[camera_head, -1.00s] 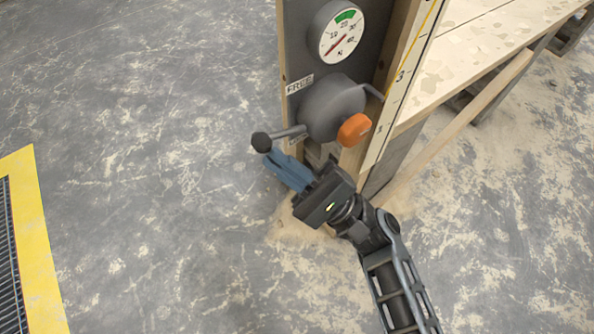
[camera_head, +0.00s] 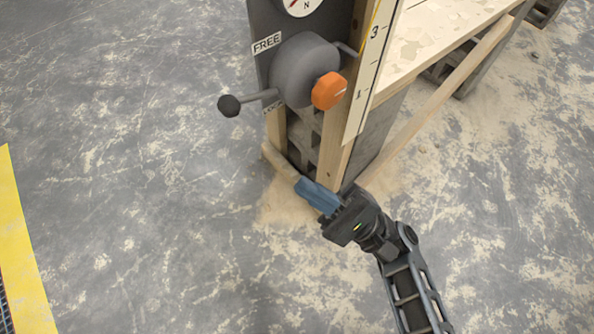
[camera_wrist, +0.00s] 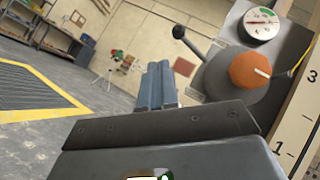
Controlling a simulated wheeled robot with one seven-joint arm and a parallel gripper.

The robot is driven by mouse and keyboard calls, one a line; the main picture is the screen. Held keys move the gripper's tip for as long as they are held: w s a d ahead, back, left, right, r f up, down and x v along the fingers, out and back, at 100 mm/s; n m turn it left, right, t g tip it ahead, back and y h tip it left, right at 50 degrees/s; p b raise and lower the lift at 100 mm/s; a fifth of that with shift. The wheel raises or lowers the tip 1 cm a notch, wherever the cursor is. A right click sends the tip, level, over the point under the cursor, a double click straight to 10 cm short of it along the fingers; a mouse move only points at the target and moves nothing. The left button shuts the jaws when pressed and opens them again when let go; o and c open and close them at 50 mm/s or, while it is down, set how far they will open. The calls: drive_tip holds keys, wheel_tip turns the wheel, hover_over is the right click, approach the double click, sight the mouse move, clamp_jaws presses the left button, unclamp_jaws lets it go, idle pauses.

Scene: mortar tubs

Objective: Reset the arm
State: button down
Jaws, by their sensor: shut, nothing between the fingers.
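My gripper (camera_head: 310,188) has blue fingers, which are shut with nothing between them. In the head view it is below the grey drum (camera_head: 303,70) and the orange knob (camera_head: 328,91), apart from both. A lever with a black ball end (camera_head: 229,106) sticks out to the left of the drum. In the wrist view the blue fingers (camera_wrist: 157,86) point ahead, left of the drum and the orange knob (camera_wrist: 250,70).
A round dial (camera_wrist: 261,25) sits above the drum on the grey panel. A wooden post and a numbered scale strip (camera_head: 368,75) stand to the right. A speckled bench (camera_head: 425,40) runs to the upper right. The floor at left is open, with a yellow-edged grate (camera_wrist: 35,85).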

drive_tip(key=shift+s+d+f, duration=0.1)
drive_tip(key=shift+d+f, duration=0.1)
idle(0.5)
drive_tip(key=s+a+f+h, duration=0.1)
drive_tip(key=s+f+h, duration=0.9)
drive_tip(key=f, duration=0.2)
drive_tip(key=s+d+f+n+h, duration=0.1)
drive_tip(key=s+d+n+h, duration=0.3)
drive_tip(key=s+d+h, duration=0.5)
drive_tip(key=s+d+r+n+t+h+p, duration=0.1)
drive_tip(key=d+r+n+p, duration=0.1)
drive_tip(key=r, duration=0.9)
drive_tip(key=s+d+r+n+t+h+p, duration=0.1)
drive_tip(key=s+d+r+n+t+p, duration=0.1)
drive_tip(key=r+p, duration=0.5)
drive_tip(key=s+d+r+n+t+h+p, duration=0.1)
drive_tip(key=d+r+n+p, duration=0.3)
drive_tip(key=r, duration=1.1)
drive_tip(key=shift+s+d+r+n+t+h+p, duration=0.15)
drive_tip(key=shift+s+d+n+t+h+p, duration=0.2)
drive_tip(key=shift+s+n, duration=0.2)
